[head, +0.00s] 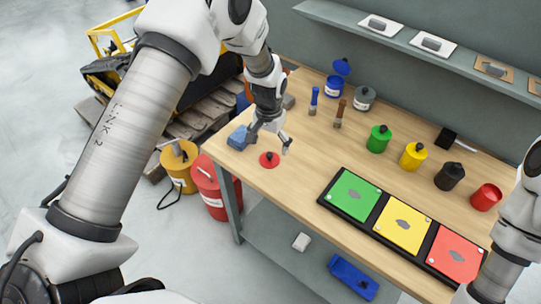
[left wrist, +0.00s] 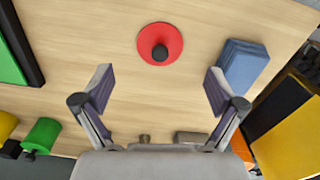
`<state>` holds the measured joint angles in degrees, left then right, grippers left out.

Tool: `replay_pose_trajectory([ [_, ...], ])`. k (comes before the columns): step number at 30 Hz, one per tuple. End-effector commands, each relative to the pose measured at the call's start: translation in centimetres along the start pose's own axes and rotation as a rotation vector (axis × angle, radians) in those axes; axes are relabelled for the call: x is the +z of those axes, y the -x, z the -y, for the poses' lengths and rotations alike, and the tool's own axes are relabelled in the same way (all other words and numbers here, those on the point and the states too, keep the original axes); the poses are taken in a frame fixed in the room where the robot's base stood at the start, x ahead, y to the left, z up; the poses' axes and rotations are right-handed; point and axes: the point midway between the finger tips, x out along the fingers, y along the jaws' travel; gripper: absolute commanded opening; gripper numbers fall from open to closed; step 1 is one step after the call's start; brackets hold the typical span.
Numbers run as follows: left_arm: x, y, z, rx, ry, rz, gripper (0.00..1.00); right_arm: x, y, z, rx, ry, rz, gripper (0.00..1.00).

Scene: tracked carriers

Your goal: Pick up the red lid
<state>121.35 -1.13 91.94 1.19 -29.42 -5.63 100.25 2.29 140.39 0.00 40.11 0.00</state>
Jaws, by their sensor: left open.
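The red lid (head: 269,160) is a flat red disc with a dark knob. It lies on the wooden workbench near its front left edge. My left gripper (head: 268,141) is open and empty just behind and above the lid in the head view. In the left wrist view the lid (left wrist: 160,44) lies ahead of the open fingers (left wrist: 159,88), centred between them and apart from them. My right arm shows at the right edge of the head view, but its gripper is out of frame.
A blue block (head: 239,137) lies left of the lid. A black tray (head: 378,222) with green, yellow and red panels lies to the right. Green (head: 378,139), yellow (head: 413,156), black (head: 449,176) and red (head: 486,197) canisters stand behind it. A shelf (head: 350,22) runs above.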

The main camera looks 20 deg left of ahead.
Motion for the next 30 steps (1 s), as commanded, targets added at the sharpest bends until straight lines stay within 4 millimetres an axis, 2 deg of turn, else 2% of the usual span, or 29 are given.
replay_pose_trajectory([
  [5,0.6,-2.6,-0.1,0.001,0.001,0.005,0.95,0.0,2.0,0.0,0.0,0.0,0.0,0.0],
  [9,0.5,-4.8,0.0,0.0,0.001,0.002,0.95,0.0,2.2,0.0,0.0,0.0,-0.001,0.0],
  [15,0.4,-5.2,0.0,0.0,0.001,-0.001,0.95,0.0,2.1,0.0,0.0,0.0,-0.001,0.0],
  [16,0.4,-5.2,0.0,0.0,0.001,-0.001,0.91,0.0,2.1,0.0,0.0,0.0,0.0,0.0],
  [20,0.4,-5.2,0.0,0.0,0.001,0.0,0.45,0.0,2.1,0.0,0.0,0.0,0.0,0.0],
  [21,0.4,-5.2,0.0,0.0,0.001,0.0,0.31,0.0,2.1,0.0,0.0,0.0,0.0,0.0],
  [24,0.5,-5.2,0.0,0.0,0.001,0.0,0.0,0.0,2.1,0.0,0.0,0.0,0.0,0.0],
  [30,0.5,-5.3,0.0,0.0,0.001,0.001,0.0,0.0,2.1,0.0,0.0,0.0,0.0,0.0],
])
